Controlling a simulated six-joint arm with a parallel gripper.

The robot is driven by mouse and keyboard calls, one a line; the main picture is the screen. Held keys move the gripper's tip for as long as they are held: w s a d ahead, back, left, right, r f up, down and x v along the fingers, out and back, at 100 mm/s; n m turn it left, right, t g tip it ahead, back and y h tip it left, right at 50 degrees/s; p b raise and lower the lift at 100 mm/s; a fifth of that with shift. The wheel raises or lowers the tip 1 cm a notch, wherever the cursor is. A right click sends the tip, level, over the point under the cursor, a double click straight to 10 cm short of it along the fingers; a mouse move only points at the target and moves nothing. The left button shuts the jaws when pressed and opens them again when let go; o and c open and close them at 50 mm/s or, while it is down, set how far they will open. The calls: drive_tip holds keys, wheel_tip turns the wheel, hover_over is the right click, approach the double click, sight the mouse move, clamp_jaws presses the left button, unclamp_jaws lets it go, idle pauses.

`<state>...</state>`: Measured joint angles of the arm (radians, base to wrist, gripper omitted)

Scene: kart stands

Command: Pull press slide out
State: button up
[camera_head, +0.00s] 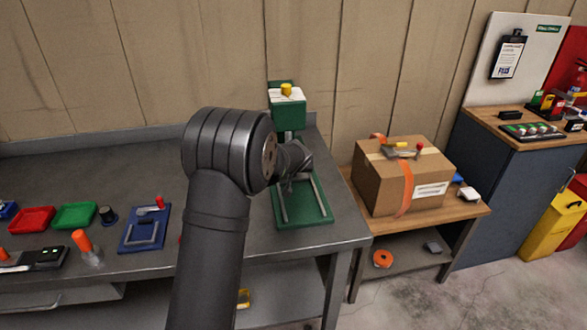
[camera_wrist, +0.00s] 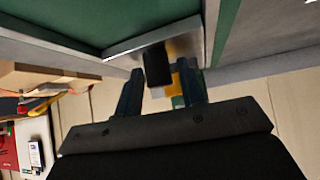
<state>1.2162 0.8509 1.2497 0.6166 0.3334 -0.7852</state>
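The press stands on the grey bench in the head view, with a green head (camera_head: 288,112) and a green base with two grey rails (camera_head: 305,214). My gripper (camera_head: 292,180) is low over the base, and my arm hides much of the slide area. In the wrist view a light metal plate (camera_wrist: 188,46) carries a dark block-shaped handle (camera_wrist: 157,68). My gripper (camera_wrist: 165,85) has its two fingers apart, one on each side of the handle. A gap shows on the right side; contact on the left cannot be told.
A cardboard box (camera_head: 398,180) sits on a wooden table (camera_head: 465,208) to the right. A blue fixture (camera_head: 140,238), a green tray (camera_head: 75,215) and a red tray (camera_head: 32,220) lie to the left on the bench (camera_head: 110,185). The wall is close behind.

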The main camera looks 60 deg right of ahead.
clamp_jaws()
drive_tip(key=shift+s, duration=0.1)
drive_tip(key=s+a, duration=1)
drive_tip(key=shift+s+a, duration=0.35)
drive_tip(key=shift+a, duration=0.05)
drive_tip(key=shift+o, duration=1.6)
unclamp_jaws()
drive_tip(key=v, duration=1.7)
drive_tip(key=shift+s+a, duration=0.15)
drive_tip(key=shift+a, duration=0.1)
